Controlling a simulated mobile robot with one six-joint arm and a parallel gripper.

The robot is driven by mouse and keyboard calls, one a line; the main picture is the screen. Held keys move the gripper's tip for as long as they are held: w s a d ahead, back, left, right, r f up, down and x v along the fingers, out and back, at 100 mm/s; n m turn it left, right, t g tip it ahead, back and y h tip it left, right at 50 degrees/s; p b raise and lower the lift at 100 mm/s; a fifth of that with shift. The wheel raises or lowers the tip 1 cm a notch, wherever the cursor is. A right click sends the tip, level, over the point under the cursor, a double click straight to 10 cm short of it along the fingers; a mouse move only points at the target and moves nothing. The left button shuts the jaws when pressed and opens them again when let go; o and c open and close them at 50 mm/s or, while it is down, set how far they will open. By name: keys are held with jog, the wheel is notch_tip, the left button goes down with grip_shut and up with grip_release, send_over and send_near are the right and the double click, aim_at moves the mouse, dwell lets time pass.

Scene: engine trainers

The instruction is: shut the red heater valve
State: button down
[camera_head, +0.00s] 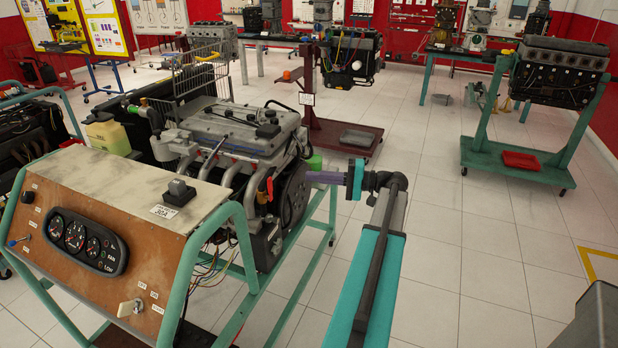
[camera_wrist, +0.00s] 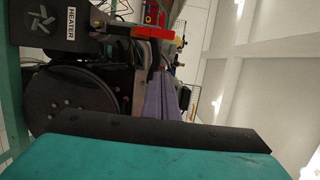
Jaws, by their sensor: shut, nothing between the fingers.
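The red heater valve handle (camera_head: 270,188) shows in the head view on the front end of the engine. In the wrist view a red lever (camera_wrist: 150,32) with a yellowish end lies near the top, beside a dark part with a HEATER label (camera_wrist: 72,20). My gripper (camera_head: 309,177) is shut and empty, its purple fingers reaching left toward the engine's front end. In the wrist view the purple fingers (camera_wrist: 160,75) point up toward the red lever. I cannot tell whether the tips touch it; the gap is hard to judge.
The engine (camera_head: 235,130) stands on a green frame behind a control panel (camera_head: 90,240) with gauges. A round dark pulley (camera_wrist: 70,108) is close left of the fingers in the wrist view. Another engine stand (camera_head: 530,110) is at the right. The tiled floor between is clear.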

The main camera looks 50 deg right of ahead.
aim_at(270, 189)
jog(key=w+a+p, duration=0.3)
jog(key=w+a, duration=0.4)
jog(key=a, duration=0.1)
jog(key=shift+p, duration=0.3)
dwell(0.3)
jog(key=shift+s+b, duration=0.25)
jog(key=shift+b, duration=0.2)
